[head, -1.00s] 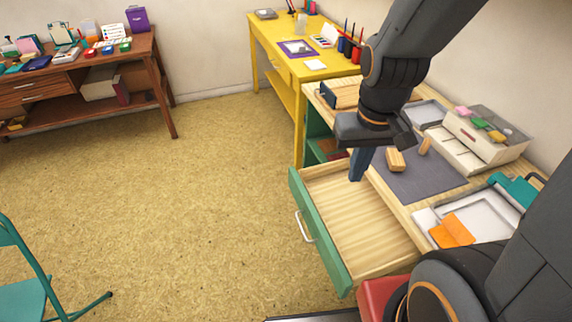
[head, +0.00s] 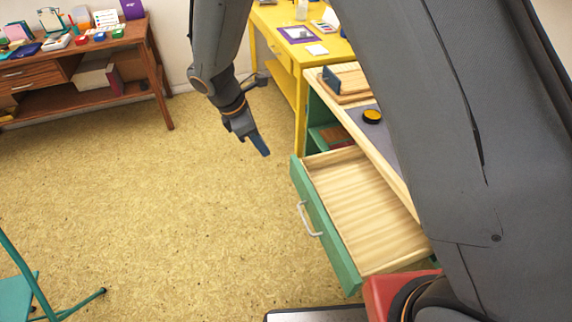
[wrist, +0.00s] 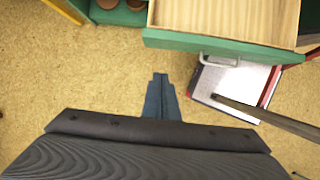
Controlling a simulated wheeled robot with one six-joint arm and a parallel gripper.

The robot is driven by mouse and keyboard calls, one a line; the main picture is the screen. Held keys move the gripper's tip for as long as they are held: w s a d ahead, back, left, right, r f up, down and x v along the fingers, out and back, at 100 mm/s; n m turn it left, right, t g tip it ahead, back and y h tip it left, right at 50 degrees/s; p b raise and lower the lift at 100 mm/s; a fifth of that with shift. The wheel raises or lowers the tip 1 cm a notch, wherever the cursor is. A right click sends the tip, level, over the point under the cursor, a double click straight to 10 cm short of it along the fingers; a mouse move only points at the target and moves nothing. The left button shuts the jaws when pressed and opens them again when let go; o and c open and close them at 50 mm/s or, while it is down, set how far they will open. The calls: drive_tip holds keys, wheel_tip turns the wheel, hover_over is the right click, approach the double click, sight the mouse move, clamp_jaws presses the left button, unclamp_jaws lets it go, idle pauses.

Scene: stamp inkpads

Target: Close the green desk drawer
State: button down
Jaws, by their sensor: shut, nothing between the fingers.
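The green desk drawer (head: 327,228) is pulled well out from the desk in the head view. Its pale wooden inside is empty where it shows, and its front carries a silver handle (head: 308,219). The drawer front (wrist: 225,45) and handle (wrist: 219,61) also show at the top of the wrist view. My gripper (head: 264,150) is in front of the drawer, over the open floor, to the left of the drawer front and apart from it. In the wrist view its blue fingers (wrist: 160,97) are together with nothing between them. My arm hides much of the desk top.
A yellow table (head: 300,50) stands behind the desk. A brown desk (head: 80,70) with small items is at the back left. A teal chair (head: 20,295) is at the lower left. A yellow-black round item (head: 372,116) sits on the desk top. The floor before the drawer is clear.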

drive_tip(key=p, duration=0.3)
hover_over(294, 173)
drive_tip(key=a, duration=0.2)
wheel_tip(294, 173, down, 10)
drive_tip(key=shift+s+a+r, duration=0.2)
drive_tip(key=shift+s+r, duration=0.05)
drive_tip(key=shift+s, duration=0.15)
drive_tip(key=shift+d, duration=0.15)
